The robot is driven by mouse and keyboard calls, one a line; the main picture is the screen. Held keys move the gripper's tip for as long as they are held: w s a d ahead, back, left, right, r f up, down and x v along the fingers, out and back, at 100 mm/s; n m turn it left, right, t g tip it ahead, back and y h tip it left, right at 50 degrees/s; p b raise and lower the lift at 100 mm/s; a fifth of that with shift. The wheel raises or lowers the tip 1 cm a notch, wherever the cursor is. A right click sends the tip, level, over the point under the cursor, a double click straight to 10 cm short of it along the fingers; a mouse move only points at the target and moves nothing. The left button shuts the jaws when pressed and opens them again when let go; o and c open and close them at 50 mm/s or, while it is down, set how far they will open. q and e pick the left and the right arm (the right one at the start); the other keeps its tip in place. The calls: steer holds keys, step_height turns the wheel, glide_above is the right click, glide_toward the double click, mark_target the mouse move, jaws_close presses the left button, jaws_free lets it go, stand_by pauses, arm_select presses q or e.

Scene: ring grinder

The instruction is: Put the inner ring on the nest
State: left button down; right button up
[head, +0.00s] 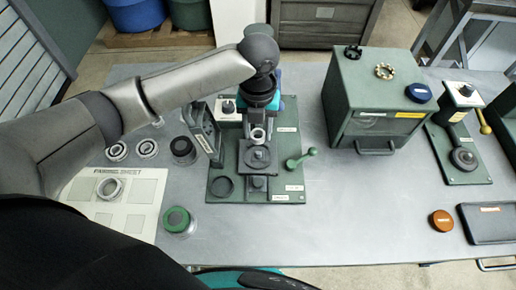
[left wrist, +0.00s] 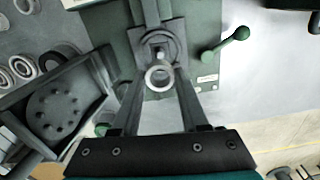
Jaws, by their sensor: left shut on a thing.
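The inner ring (left wrist: 159,77) is a small pale metal ring held between the two fingertips of my left gripper (left wrist: 160,85). In the head view the ring (head: 258,135) shows just below my left gripper. The grey square plate with a round seat (head: 258,157), which looks like the nest, is on the green machine base. In the left wrist view the seat (left wrist: 158,44) shows just past the ring, partly covered by a dark post. The ring appears above the seat and apart from it; the exact gap is unclear.
A tilted dark panel (head: 205,134) stands close left of my gripper. A green lever handle (head: 302,158) is at the right. Several bearings lie left, near the pairing sheet (head: 131,216). A large green box (head: 375,100) stands right. The front table is mostly clear.

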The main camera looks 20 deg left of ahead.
mark_target(258, 153)
arm_select(q)
step_height(258, 153, down, 8)
steer(key=shift+f+b, duration=0.15)
steer(key=shift+b, duration=0.25)
steer(key=shift+f, duration=0.2)
steer(key=shift+c, duration=2.1)
jaws_free()
step_height(258, 153, up, 12)
steer(key=p, duration=0.1)
steer(key=shift+r, duration=0.25)
